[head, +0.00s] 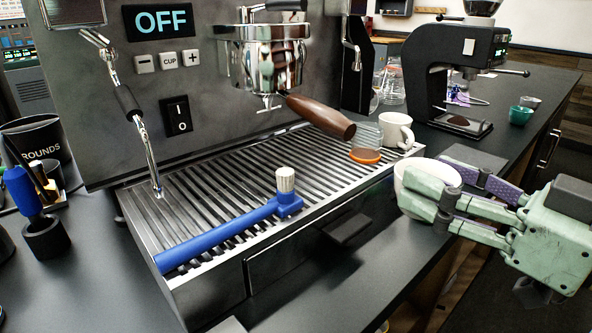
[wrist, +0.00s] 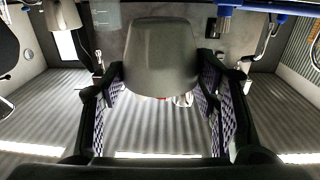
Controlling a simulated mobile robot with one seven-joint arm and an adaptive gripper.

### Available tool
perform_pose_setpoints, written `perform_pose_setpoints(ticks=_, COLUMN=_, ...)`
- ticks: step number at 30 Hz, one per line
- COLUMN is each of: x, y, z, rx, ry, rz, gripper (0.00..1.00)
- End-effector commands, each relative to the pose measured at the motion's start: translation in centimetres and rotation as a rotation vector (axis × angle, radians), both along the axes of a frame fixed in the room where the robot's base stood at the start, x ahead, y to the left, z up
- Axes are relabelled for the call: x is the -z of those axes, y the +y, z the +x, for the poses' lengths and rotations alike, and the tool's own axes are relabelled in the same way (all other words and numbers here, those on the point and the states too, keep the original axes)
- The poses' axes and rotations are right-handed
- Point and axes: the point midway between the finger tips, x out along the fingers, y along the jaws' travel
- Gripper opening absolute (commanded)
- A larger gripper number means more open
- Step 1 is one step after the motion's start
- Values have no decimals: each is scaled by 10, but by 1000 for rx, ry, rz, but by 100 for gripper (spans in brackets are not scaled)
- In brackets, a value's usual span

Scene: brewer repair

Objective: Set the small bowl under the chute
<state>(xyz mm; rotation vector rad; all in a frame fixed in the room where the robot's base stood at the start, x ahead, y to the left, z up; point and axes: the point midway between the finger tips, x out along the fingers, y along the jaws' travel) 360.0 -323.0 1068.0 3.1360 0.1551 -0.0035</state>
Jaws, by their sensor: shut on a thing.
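A white small bowl (head: 408,184) is held at the right front of the brewer, beyond the counter's front edge. My gripper (head: 452,195) is shut on it, with green fingers covering much of its side. In the wrist view the bowl looks grey-beige (wrist: 162,58) and sits between the purple-padded fingers (wrist: 160,98). A black grinder (head: 437,72) stands on the counter at the back right, well apart from the bowl. Its chute is too small to make out clearly; a dark flat base (head: 460,124) lies below its head.
The brewer (head: 200,75) reads OFF. A blue brush (head: 225,232) lies on its drip tray (head: 180,190). A white mug (head: 396,131) and an orange-rimmed glass (head: 366,145) stand near the tray's right end. A teal cup (head: 520,115) sits right of the grinder.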

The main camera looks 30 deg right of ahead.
Motion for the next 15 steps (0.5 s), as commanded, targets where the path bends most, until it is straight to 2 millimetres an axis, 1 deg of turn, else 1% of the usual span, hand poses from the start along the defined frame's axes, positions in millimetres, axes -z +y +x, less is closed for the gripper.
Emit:
perform_pose_setpoints(ticks=1, x=11, y=0, z=0, rx=1, ry=-1, rz=-1, gripper=15)
perform_pose_setpoints(ticks=5, x=15, y=0, z=2, rx=0, ry=-1, rz=-1, gripper=15)
perform_pose_setpoints(ticks=8, x=14, y=2, z=13, rx=-2, ry=0, rz=0, gripper=15)
perform_pose_setpoints(ticks=11, x=13, y=5, z=37, rx=-4, ry=1, rz=0, gripper=15)
perform_pose_setpoints(ticks=15, x=13, y=8, z=75, rx=-4, ry=1, rz=0, gripper=15)
